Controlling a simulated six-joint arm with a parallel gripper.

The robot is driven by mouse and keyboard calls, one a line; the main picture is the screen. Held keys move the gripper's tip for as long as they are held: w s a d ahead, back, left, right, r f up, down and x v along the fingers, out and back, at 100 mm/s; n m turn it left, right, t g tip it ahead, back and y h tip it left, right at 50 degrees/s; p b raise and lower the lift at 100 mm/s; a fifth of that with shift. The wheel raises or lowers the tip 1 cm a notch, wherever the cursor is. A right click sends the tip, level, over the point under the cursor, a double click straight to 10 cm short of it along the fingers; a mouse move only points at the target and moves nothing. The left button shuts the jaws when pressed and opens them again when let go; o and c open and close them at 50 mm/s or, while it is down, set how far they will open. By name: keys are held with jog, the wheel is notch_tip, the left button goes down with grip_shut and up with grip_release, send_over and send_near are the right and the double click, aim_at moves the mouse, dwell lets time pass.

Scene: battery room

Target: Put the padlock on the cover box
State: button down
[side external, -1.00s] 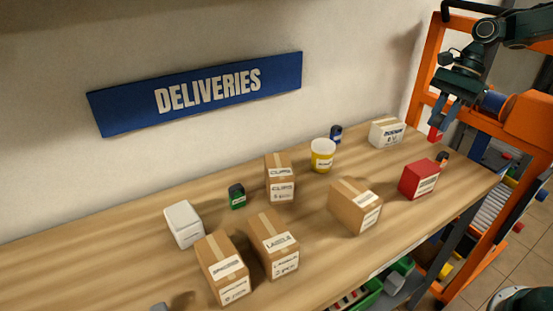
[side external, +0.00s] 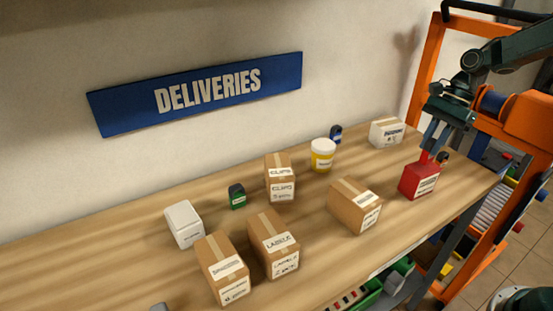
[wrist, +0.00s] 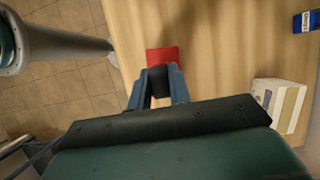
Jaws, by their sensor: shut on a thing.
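My gripper (side external: 430,148) points down at the right end of the bench, above a red box with a white label (side external: 418,181). It is shut on a small red thing, which I take for the padlock (side external: 424,157). The padlock is at the top of the red box; I cannot tell whether they touch. In the wrist view, red (wrist: 162,55) shows just beyond my fingertips, and padlock and box are hard to separate there. The red box's label is too small to read, so I cannot confirm that it is the cover box.
A white carton (side external: 386,132) stands behind, left of the gripper. A small dark item (side external: 443,158) is close behind the red box. A brown carton (side external: 354,205), a yellow-and-white tub (side external: 322,155) and a blue container (side external: 336,134) stand further left. The bench's front edge is near.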

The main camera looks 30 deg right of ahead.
jog(key=shift+f, duration=0.6)
jog(key=shift+f, duration=0.15)
jog(key=c, duration=1.3)
grip_release()
jog(key=v, duration=1.2)
